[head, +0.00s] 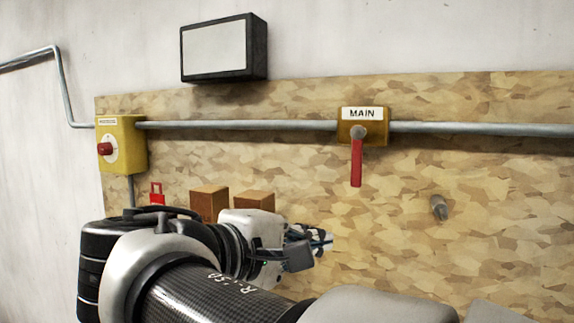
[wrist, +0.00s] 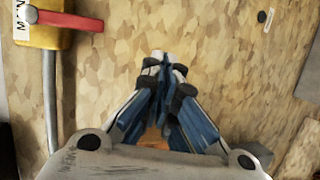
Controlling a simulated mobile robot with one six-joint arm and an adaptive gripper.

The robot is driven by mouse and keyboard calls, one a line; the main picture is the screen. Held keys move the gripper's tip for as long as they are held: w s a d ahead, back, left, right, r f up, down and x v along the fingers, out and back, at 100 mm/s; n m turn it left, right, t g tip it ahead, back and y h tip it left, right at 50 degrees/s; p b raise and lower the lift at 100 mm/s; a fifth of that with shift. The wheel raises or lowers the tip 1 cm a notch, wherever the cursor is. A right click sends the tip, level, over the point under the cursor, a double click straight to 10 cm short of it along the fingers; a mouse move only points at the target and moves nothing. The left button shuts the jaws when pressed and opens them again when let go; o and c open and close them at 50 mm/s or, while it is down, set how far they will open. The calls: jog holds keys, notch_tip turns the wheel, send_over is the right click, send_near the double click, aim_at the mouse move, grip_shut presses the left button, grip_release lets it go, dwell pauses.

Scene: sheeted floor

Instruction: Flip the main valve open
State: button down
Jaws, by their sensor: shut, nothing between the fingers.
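The main valve (head: 362,127) is a yellow body under a "MAIN" label, set in a grey pipe on the board. Its red lever (head: 356,163) hangs straight down, across the pipe. In the wrist view the valve body (wrist: 50,36) is at the upper left, with the red lever (wrist: 75,21) pointing right. My gripper (head: 326,241) is below and a little left of the lever in the head view, apart from it. In the wrist view my gripper (wrist: 160,62) is shut and empty, its fingertips together over bare board.
A yellow box with a red knob (head: 104,149) is at the left. A red padlock-like piece (head: 156,193) and brown blocks (head: 208,203) are behind my arm. A grey peg (head: 439,207) sticks out right of the lever. A dark-framed panel (head: 222,48) hangs above.

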aim_at(359, 156)
jog(key=a+r+t+h+p, duration=0.1)
jog(key=a+r+t+p, duration=0.1)
jog(key=a+r, duration=0.4)
notch_tip(359, 156, up, 3)
jog(key=shift+w+a+f+t, duration=0.1)
jog(key=shift+w+a+t, duration=0.1)
jog(key=shift+a+t, duration=0.15)
jog(key=w+d+p, duration=0.1)
jog(key=w+d, duration=0.5)
jog(key=d, duration=0.4)
jog(key=shift+p, duration=0.3)
jog(key=shift+s+d, duration=0.15)
jog(key=shift+s, duration=0.05)
